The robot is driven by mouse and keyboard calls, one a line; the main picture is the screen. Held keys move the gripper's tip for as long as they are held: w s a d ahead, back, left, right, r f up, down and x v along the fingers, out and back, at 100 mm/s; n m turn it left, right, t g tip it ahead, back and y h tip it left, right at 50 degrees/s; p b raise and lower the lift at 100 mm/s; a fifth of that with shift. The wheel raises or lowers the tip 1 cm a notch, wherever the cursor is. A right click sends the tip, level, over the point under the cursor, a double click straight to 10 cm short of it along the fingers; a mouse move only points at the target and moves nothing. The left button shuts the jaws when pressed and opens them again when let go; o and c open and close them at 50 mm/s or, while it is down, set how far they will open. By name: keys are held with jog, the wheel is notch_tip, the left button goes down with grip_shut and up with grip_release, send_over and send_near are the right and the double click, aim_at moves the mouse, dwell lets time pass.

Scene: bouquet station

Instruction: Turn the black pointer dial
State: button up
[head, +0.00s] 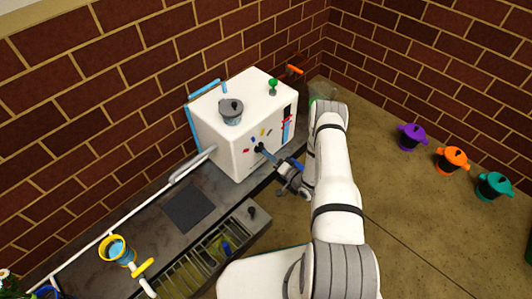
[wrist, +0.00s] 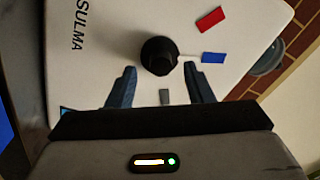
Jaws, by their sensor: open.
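The black pointer dial (head: 258,149) is on the front face of a white box (head: 215,135). In the wrist view the dial (wrist: 158,52) is a round black knob, with a thin pale pointer reaching right towards a blue mark (wrist: 213,58). A red mark (wrist: 210,19) lies above the blue one, and a grey mark (wrist: 165,97) lies below the dial. My gripper (head: 272,155) is in front of the dial. In the wrist view my gripper (wrist: 160,70) is open, its blue fingers left and right below the dial. I cannot tell whether they touch it.
A grey pot-like part (head: 230,114) and a green knob (head: 273,88) are on the box top. Purple (head: 411,137), orange (head: 452,159) and teal (head: 493,186) pots stand right.

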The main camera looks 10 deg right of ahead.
jog(key=p+v, duration=0.1)
jog(key=v, duration=0.4)
jog(key=shift+s+d, duration=0.1)
dwell(0.3)
